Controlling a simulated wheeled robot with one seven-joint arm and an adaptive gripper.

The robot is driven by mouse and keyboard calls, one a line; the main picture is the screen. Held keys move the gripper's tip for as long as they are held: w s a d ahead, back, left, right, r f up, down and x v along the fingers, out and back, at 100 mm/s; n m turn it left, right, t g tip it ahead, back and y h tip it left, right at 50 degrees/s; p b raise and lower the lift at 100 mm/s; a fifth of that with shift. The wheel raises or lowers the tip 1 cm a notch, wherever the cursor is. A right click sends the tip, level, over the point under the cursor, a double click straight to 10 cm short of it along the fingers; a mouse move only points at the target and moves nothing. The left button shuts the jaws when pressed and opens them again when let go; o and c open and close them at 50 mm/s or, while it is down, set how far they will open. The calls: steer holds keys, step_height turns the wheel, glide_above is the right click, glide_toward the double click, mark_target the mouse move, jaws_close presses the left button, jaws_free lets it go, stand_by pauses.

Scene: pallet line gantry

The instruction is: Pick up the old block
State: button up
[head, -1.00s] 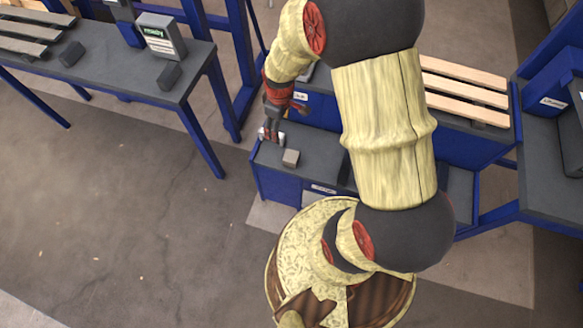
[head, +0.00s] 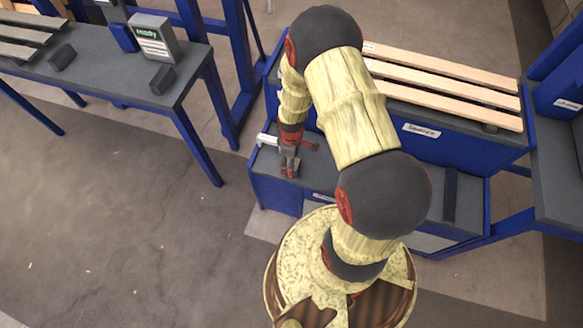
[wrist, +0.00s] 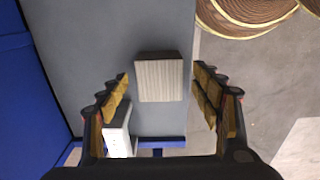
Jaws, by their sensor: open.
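A grey-brown, wood-grained block (wrist: 160,78), which I take to be the old block, lies on the grey bench top (wrist: 100,30) in the wrist view. My gripper (wrist: 161,82) is open above it, with a finger on either side and a gap between each finger and the block. I cannot tell how far above it the fingertips are. In the head view my gripper (head: 290,172) points down over the left end of the blue bench (head: 274,194) and hides the block.
A white piece (wrist: 119,133) lies close to the left finger in the wrist view. Wooden slats (head: 440,80) lie behind the bench. A separate table (head: 110,75) with a lettered box (head: 154,38) stands at the left. The floor between is clear.

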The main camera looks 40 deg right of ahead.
steer(key=shift+f, duration=0.75)
steer(key=shift+r, duration=0.1)
steer(key=shift+c, duration=0.7)
steer(key=c, duration=1.1)
steer(key=shift+c, duration=0.2)
